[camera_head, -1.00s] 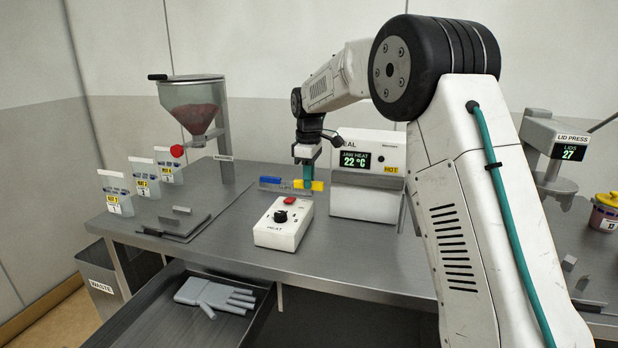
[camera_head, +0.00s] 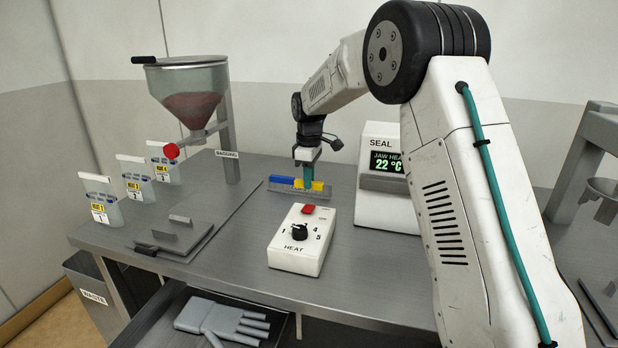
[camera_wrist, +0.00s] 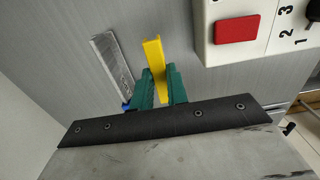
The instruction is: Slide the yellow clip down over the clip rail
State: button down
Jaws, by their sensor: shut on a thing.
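The yellow clip (camera_wrist: 153,52) is a long narrow bar between the two green fingers of my gripper (camera_wrist: 162,88) in the wrist view. My gripper is shut on it. In the head view my gripper (camera_head: 308,176) points down at the bench, with the yellow clip (camera_head: 318,186) showing on both sides of the fingers. The grey clip rail (camera_wrist: 112,62) lies left of the clip in the wrist view, apart from it in the picture. A blue clip (camera_head: 282,179) sits at the rail's left part in the head view. Contact between yellow clip and rail cannot be told.
A white heat control box (camera_head: 297,255) with a red button stands in front of the rail. The sealer (camera_head: 378,205) reading 22 °C is to the right. A bagging hopper (camera_head: 190,95) and several labelled bags (camera_head: 132,180) stand left. Bare bench lies left of the rail.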

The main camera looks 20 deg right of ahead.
jog(key=shift+d, duration=0.1)
jog(key=shift+w+d+f, duration=0.25)
jog(key=shift+w+d, duration=0.6)
jog(key=shift+w, duration=0.35)
jog(key=shift+w+d+f, duration=0.25)
jog(key=shift+w+d, duration=0.65)
jog(key=shift+w, duration=0.25)
jog(key=shift+w+d+f, duration=0.25)
jog(key=shift+w+d, duration=0.6)
jog(key=shift+w, duration=0.35)
jog(key=shift+f, duration=1.2)
jog(key=shift+f, duration=0.1)
jog(key=c, duration=1.3)
grip_release()
